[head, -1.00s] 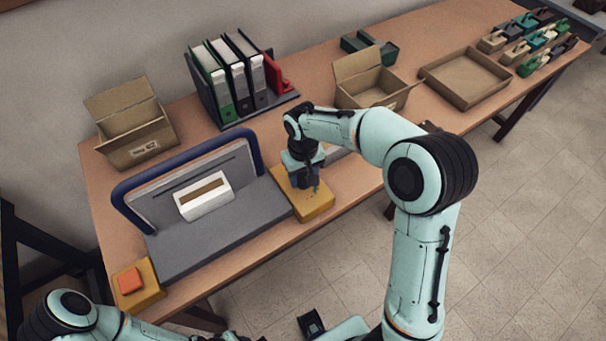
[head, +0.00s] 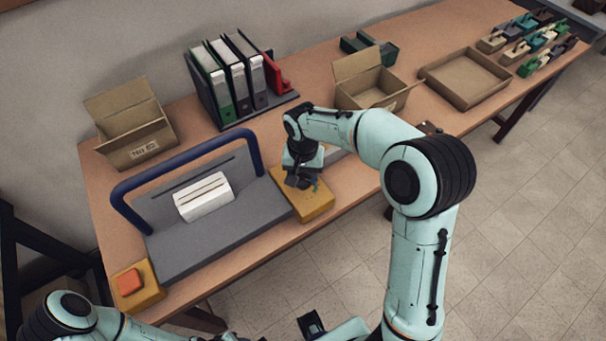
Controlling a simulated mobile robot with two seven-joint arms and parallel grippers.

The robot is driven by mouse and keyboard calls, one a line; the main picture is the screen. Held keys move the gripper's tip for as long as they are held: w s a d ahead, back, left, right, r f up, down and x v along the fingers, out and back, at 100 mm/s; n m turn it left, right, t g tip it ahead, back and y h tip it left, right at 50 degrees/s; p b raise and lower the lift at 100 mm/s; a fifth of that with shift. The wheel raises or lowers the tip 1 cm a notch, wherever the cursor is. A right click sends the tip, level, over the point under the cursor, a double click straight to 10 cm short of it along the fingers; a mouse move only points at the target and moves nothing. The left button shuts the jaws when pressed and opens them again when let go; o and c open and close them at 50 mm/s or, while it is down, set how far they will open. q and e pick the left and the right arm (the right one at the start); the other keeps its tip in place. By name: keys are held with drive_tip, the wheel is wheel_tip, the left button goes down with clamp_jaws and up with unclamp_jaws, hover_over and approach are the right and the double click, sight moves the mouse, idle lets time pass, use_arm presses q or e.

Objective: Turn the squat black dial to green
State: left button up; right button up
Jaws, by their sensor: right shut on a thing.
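The yellow block (head: 318,207) sits at the right end of the grey machine (head: 215,235) on the table. My right gripper (head: 302,182) points down onto this block and is shut. The squat black dial is largely hidden by the gripper, so I cannot make out its edges or pointer. A small green mark (head: 316,186) shows beside the fingers; I cannot tell whether the dial points at it.
A blue bar (head: 185,160) arches over the machine behind a white block (head: 204,197). An orange button (head: 129,282) sits on another yellow block at the left. Binders (head: 230,75), an open carton (head: 130,125) and another carton (head: 372,80) stand behind. A shallow tray (head: 465,77) lies right.

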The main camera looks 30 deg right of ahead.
sight(303, 179)
idle(0.3)
drive_tip(key=o, duration=1)
drive_tip(key=shift+o, duration=0.2)
drive_tip(key=shift+r, duration=0.15)
use_arm(q)
drive_tip(key=shift+w+r+p, duration=0.3)
drive_tip(key=shift+r+p, duration=0.15)
drive_tip(key=shift+r, duration=0.05)
drive_tip(key=shift+w+r+p, duration=0.25)
drive_tip(key=shift+r+p, duration=0.15)
drive_tip(key=shift+r, duration=0.1)
use_arm(e)
wheel_tip(303, 179, up, 13)
use_arm(q)
drive_tip(key=shift+s, duration=0.1)
